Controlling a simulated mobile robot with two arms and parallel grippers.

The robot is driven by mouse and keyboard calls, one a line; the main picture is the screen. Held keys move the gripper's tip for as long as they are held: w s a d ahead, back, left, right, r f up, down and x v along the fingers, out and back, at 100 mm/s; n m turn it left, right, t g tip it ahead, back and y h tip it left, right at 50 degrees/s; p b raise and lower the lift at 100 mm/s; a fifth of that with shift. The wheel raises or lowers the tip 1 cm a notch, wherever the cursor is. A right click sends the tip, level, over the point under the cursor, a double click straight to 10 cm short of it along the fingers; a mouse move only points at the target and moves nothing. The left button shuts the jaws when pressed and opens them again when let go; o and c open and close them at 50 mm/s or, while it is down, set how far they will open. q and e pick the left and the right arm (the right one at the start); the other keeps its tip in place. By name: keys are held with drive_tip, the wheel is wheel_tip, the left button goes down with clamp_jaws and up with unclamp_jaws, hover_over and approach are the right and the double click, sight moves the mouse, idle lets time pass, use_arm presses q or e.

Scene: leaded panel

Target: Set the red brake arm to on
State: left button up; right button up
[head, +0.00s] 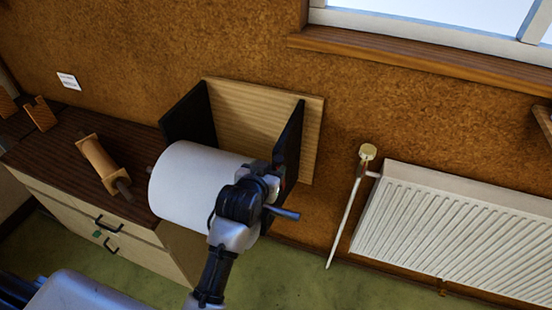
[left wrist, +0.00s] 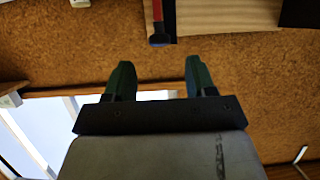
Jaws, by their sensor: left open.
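The red brake arm (left wrist: 157,12) shows at the top of the left wrist view, with a dark blue-grey knob (left wrist: 158,40) at its near end. The knob lies beyond the gap between my left fingers, apart from them. My left gripper (left wrist: 158,70) is open and empty. In the head view my left gripper (head: 272,182) is in front of the right end of a large white roll (head: 192,185), by the right black side plate (head: 290,140). A blue-grey peg (head: 287,214) sticks out beside it. The gripper hides most of the brake arm there.
A wooden backboard (head: 245,120) stands behind the roll. A dark-topped cabinet (head: 60,150) with a wooden roller (head: 97,158) is at left. A white radiator (head: 450,230) and its pipe (head: 346,220) are at right. Green floor is open between.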

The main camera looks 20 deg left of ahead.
sight(277, 161)
use_arm(q)
drive_tip(key=shift+p+x, duration=0.6)
drive_tip(key=shift+x, duration=2.3)
drive_tip(key=shift+c, duration=0.3)
clamp_jaws()
